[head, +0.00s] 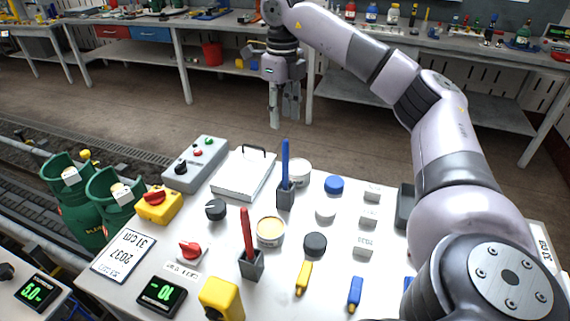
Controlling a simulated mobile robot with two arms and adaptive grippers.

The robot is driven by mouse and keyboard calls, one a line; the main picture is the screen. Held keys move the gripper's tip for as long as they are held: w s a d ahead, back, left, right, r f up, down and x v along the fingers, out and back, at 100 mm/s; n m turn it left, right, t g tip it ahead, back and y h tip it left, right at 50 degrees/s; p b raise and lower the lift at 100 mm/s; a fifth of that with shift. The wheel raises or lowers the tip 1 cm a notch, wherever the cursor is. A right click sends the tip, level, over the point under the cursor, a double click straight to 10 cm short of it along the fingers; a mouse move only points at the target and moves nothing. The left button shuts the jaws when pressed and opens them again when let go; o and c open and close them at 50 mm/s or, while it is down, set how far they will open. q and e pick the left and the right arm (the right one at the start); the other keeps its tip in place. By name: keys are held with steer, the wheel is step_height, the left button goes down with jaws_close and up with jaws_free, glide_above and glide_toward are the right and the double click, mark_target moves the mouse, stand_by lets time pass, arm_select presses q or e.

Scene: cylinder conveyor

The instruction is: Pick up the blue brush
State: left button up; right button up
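A blue brush (285,160) stands upright in a small dark grey holder (285,195) near the middle of the white table. Its lower end is hidden inside the holder. My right gripper (283,115) hangs pointing down beyond the far edge of the table, above and behind the brush in the picture. Its fingers look apart, with nothing between them, and it does not touch the brush. My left gripper is not in view.
A red brush (247,232) stands in a similar holder nearer the front. Round containers such as a cream-topped one (270,231), a white tray (243,173) and a grey control box (195,163) crowd the table (215,255). My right arm covers the right side.

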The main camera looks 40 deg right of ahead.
step_height(320, 180, down, 6)
steer(key=shift+d+f+p, duration=0.1)
steer(key=shift+f+p, duration=0.1)
steer(key=shift+p, duration=0.15)
steer(key=shift+f, duration=0.45)
steer(key=p, duration=0.2)
glide_above(285, 176)
step_height(285, 176, down, 4)
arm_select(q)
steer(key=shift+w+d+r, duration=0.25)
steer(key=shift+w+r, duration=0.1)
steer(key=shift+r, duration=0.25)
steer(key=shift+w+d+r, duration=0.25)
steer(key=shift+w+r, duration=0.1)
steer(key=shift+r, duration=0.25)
arm_select(e)
steer(key=shift+w+d+f, duration=0.3)
steer(key=shift+d+f, duration=0.05)
steer(key=shift+f, duration=0.15)
steer(key=shift+c, duration=0.2)
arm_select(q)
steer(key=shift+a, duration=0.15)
arm_select(e)
jaws_close()
